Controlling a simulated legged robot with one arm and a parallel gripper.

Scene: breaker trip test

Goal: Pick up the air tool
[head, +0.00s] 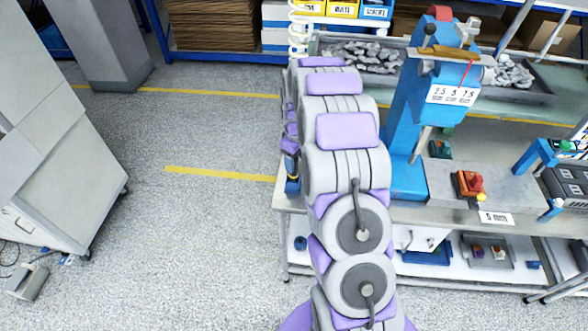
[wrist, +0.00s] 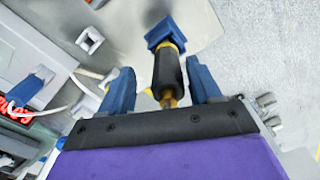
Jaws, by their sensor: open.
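In the wrist view, the air tool (wrist: 167,72) appears to be the dark cylinder with a yellow band and a blue end. It lies between the two blue fingers of my gripper (wrist: 160,66). The fingers are open, with a visible gap on each side of the tool. I cannot tell how deep it sits between them. In the head view, my arm hides most of the gripper and the tool. A small blue and dark part shows at the arm's left edge, too small to identify.
A workbench (head: 520,212) stands to the right, with a blue press (head: 405,110) and a red-and-yellow switch box (head: 469,186). A white coiled hose (head: 298,30) hangs behind my arm. A grey cabinet (head: 55,160) stands at left. The floor between is clear.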

